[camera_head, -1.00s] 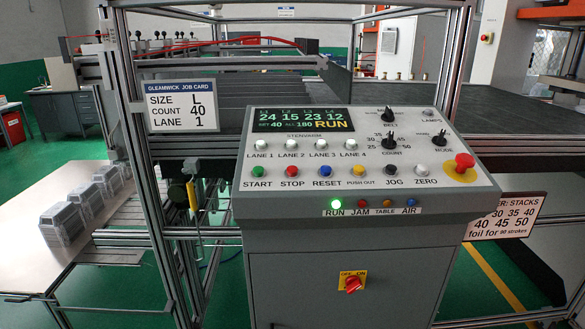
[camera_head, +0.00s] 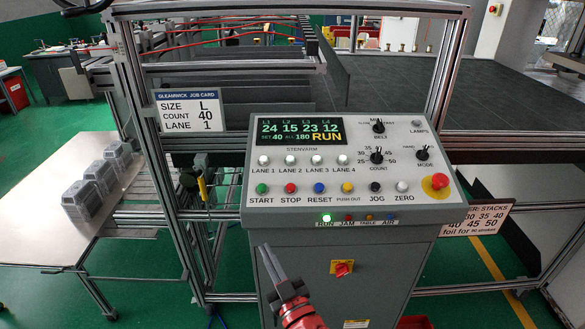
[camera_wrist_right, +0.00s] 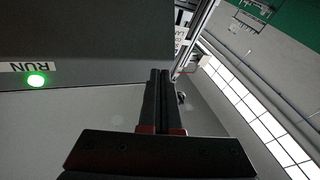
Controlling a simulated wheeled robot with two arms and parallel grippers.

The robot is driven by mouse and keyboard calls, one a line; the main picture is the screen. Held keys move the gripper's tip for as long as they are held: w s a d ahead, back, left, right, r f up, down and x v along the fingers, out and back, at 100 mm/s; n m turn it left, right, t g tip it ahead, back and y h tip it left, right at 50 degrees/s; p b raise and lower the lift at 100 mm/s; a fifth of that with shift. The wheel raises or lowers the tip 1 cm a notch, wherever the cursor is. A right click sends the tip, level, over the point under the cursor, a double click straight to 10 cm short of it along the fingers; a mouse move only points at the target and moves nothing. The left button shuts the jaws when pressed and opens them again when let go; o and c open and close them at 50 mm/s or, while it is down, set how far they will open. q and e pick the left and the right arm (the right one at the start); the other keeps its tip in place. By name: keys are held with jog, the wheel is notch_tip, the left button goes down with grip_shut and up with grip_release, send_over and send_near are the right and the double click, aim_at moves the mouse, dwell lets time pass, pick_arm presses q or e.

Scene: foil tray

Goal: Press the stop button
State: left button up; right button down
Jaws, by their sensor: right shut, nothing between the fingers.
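The red STOP button (camera_head: 291,188) sits in the lower row of the sloped control panel (camera_head: 400,215), between the green START button (camera_head: 262,188) and the blue RESET button (camera_head: 320,188). My right gripper (camera_head: 267,250) is shut and empty, in front of the cabinet, below the panel's front edge and lower left of the STOP button. It touches no button. In the right wrist view the closed fingers (camera_wrist_right: 161,75) show near the panel's underside, with the lit RUN lamp (camera_wrist_right: 37,80) to the left. My left gripper is not in view.
The display (camera_head: 301,131) reads RUN and the green RUN lamp (camera_head: 326,217) is lit. A red mushroom button (camera_head: 439,182) on yellow is at the panel's right. A red rotary switch (camera_head: 342,268) is on the cabinet front. Foil trays (camera_head: 85,195) stand on the left table.

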jog(key=s+d+r+m+h+p, duration=0.1)
jog(key=d+r+m+h+p, duration=0.1)
jog(key=r+m+h+p, duration=0.2)
jog(key=s+d+r+m+h+p, duration=0.1)
jog(key=d+r+m+h+p, duration=0.2)
jog(key=r, duration=0.7)
jog(key=shift+r+m+h+p, duration=0.15)
jog(key=shift+m+h+p, duration=0.35)
jog(key=shift+h, duration=0.6)
jog(key=shift+d, duration=0.1)
